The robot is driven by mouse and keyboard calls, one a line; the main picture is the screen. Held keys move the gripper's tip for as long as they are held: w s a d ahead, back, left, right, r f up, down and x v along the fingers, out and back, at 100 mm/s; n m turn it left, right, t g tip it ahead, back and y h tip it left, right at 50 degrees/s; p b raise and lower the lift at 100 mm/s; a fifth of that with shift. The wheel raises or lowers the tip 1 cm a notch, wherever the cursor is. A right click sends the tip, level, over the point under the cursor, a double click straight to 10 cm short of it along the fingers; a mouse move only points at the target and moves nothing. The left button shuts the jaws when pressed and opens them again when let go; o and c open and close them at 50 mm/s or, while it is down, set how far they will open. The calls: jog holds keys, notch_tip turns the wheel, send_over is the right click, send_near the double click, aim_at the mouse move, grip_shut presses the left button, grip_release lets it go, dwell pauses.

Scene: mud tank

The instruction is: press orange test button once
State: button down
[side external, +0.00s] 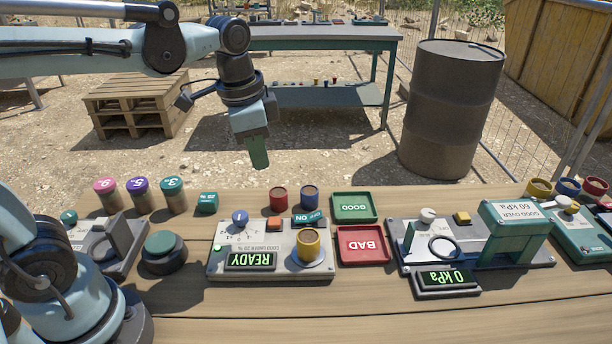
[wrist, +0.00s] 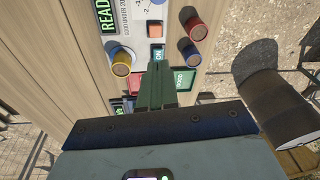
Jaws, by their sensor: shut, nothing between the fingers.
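The orange button (side external: 275,223) is a small raised block on the grey middle test unit (side external: 220,265), whose display (side external: 250,261) reads READY. In the wrist view the orange button (wrist: 154,29) shows beyond my fingertips, uncovered. My gripper (side external: 259,160) is shut and empty. It hangs with its green fingers pointing down, well above the table's back edge and apart from the button. In the wrist view my gripper (wrist: 157,82) reaches up the middle, near the ON switch (wrist: 158,54).
Red (side external: 278,199) and blue (side external: 310,197) cups stand behind. Green GOOD (side external: 354,207) and red BAD (side external: 363,245) trays lie to the right. A 0 kPa unit (side external: 540,261) with a yellow button (side external: 462,218) is farther right.

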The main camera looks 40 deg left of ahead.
aim_at(275, 221)
jog(key=shift+w+d+r+m+g, duration=0.2)
jog(key=shift+w+m+g, duration=0.25)
jog(key=shift+m, duration=0.15)
jog(key=shift+w+d+r+m+g, duration=0.15)
jog(key=shift+w+m+g, duration=0.3)
jog(key=shift+m, duration=0.15)
jog(key=shift+f, duration=0.15)
notch_tip(275, 221, down, 14)
jog(key=shift+r, duration=0.1)
dwell(0.4)
jog(key=shift+f, duration=1)
notch_tip(275, 221, up, 14)
jog(key=shift+r, duration=0.2)
dwell(0.7)
